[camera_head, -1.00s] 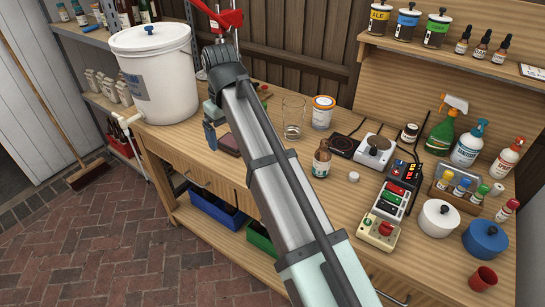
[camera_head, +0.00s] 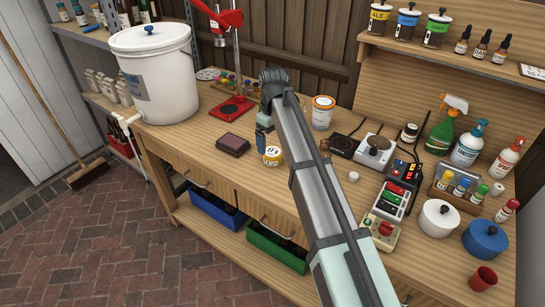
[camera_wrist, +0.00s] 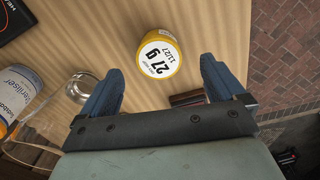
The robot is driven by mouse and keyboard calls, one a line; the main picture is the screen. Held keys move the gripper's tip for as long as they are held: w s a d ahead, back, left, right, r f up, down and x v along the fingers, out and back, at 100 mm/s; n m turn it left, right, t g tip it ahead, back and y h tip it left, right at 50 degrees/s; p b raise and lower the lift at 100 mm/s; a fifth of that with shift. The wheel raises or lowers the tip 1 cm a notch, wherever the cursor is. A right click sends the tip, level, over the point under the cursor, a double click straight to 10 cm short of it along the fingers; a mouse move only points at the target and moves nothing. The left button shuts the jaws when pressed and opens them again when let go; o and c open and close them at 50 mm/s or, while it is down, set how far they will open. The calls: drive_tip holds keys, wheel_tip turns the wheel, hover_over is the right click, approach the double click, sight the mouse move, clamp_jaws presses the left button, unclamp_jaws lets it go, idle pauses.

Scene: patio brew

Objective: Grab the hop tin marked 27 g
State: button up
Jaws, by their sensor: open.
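The hop tin (camera_head: 273,155) is a small yellow tin with a white top, standing near the front edge of the bench in the head view. In the wrist view the tin (camera_wrist: 158,55) shows its white top, marked 27 g and 11/27. My gripper (camera_wrist: 160,86) is open and empty, with one blue finger on each side of the picture. The tin appears beyond the fingertips, between their lines and apart from both. In the head view my gripper (camera_head: 264,140) hangs just behind and left of the tin, partly hidden by my arm.
A dark brown case (camera_head: 232,143) lies left of the tin, and a red capper stand (camera_head: 232,108) is behind it. A white tub with an orange lid (camera_head: 322,112) stands right of my wrist. In the wrist view, the steriliser tub (camera_wrist: 22,95) and a clear rim (camera_wrist: 82,87) are left.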

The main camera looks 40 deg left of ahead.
sight(273, 151)
drive_tip(key=shift+w+a+f, duration=0.1)
drive_tip(key=shift+f, duration=1.6)
drive_tip(key=shift+w+a+f, duration=0.1)
drive_tip(key=shift+f, duration=1.6)
drive_tip(key=c, duration=1.1)
drive_tip(key=shift+r, duration=0.15)
